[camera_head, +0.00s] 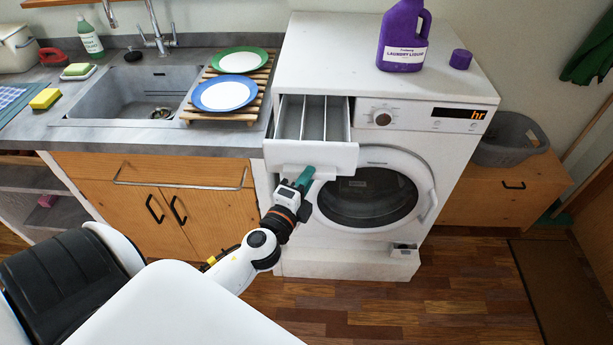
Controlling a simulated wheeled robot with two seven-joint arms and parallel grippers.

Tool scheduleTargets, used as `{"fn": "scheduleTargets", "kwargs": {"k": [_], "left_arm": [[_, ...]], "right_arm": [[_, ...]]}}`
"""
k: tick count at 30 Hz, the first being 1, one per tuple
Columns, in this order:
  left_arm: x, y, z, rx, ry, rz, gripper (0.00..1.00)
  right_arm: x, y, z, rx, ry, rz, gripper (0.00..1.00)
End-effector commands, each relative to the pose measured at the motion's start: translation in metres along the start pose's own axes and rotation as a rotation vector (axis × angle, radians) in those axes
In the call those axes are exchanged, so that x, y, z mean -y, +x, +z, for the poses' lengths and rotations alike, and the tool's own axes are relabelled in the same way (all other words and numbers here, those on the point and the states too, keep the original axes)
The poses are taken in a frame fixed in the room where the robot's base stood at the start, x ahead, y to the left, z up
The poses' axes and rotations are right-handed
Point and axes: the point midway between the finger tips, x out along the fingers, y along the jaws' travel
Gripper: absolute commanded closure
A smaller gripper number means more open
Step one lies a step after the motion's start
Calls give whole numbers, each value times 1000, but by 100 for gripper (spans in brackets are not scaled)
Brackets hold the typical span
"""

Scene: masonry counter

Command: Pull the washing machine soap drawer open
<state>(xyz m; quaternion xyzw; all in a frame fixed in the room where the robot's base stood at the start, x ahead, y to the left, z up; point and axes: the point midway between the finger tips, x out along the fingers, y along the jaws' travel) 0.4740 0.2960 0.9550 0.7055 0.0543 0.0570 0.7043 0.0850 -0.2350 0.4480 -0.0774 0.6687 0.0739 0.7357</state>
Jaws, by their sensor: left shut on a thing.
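The white washing machine (385,95) stands right of the sink counter. Its soap drawer (312,155) is pulled out at the upper left of the front, and its long inner compartments show from above. My left gripper (306,176) is at the lower edge of the drawer front, shut on the drawer's handle; the fingertips are partly hidden there. My left arm reaches up to it from below. My right gripper is not in view.
A purple laundry liquid bottle (403,38) and its cap (460,59) stand on the machine top. The round door (370,196) below the drawer is closed. Plates (225,94) lie on a wooden rack beside the sink (130,95). The wooden floor (470,300) at front right is clear.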

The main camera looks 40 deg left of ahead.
Motion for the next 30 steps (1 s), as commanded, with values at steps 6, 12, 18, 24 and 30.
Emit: {"fn": "scheduleTargets", "kwargs": {"k": [6, 12, 18, 24, 30], "left_arm": [[6, -1, 0, 0, -4, -12, 66], [3, 0, 0, 0, -2, -7, 60], [4, -5, 0, 0, -2, -6, 60], [8, -38, 0, 0, -3, -9, 60], [9, -81, 0, -2, -4, -10, 60]], "right_arm": [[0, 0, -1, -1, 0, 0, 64], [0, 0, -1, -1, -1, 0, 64], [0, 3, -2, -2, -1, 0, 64], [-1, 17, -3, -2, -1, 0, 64], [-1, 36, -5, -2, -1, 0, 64]]}}
